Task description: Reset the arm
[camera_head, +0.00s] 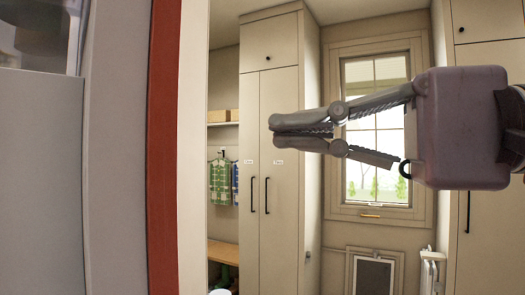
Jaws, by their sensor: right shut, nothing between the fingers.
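My right gripper (304,131) comes in from the right edge of the head view. It is raised in front of the window, and its fingertips overlap the tall cabinet in the picture. Its two grey fingers meet at the tips, with nothing held between them. The pinkish-grey gripper body (462,127) is at the right. My left gripper does not show in this view. No canisters show.
A grey panel (40,180) and a red-brown vertical edge (165,150) fill the left side. Behind stand a tall cream cabinet (262,225), a window (376,180), hanging cloths (221,183) and a wooden bench (222,252). Another cabinet (490,240) is at the right.

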